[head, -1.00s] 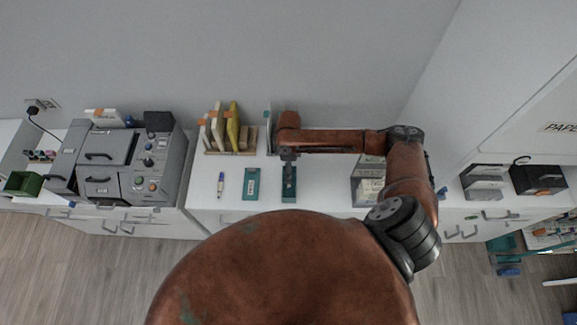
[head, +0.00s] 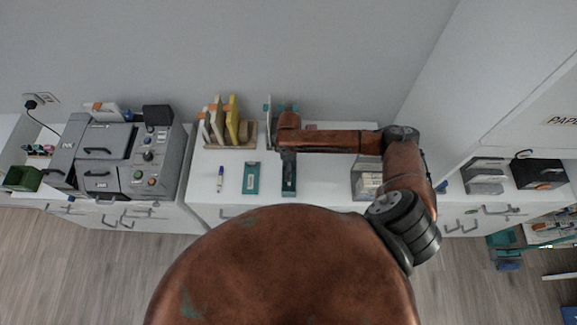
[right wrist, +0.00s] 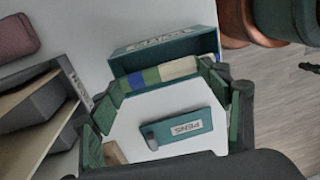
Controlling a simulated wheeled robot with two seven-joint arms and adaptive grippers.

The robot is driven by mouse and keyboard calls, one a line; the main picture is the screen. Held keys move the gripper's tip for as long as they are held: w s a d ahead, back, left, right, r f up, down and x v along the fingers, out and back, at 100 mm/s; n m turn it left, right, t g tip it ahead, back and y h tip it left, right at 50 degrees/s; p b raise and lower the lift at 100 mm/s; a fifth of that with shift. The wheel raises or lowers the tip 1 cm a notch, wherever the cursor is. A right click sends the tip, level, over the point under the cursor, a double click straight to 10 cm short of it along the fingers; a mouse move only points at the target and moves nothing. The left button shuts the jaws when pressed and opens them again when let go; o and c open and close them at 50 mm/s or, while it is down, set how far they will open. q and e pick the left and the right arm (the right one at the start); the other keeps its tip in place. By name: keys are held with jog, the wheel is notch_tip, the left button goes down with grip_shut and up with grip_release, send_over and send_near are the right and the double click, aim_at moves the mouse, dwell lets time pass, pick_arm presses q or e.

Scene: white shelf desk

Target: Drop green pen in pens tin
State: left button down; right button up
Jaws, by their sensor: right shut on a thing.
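My right gripper (head: 289,180) reaches down over a teal tin (head: 288,191) on the white desk. Behind that stands a labelled teal tin (right wrist: 165,47). A teal tin (head: 251,182) also shows in the head view. My left gripper is out of view.
A blue-and-white pen (head: 220,181) lies at the left. A wooden rack (head: 231,143) with books stands behind the tins. A grey machine (head: 125,160) is further left. A grey box (head: 366,180) stands right of the tins, partly behind my arm.

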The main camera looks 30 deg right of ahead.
jog(key=o, duration=1)
notch_tip(320, 180, up, 12)
jog(key=w, duration=0.1)
jog(key=shift+d, duration=0.35)
jog(key=shift+w, duration=0.1)
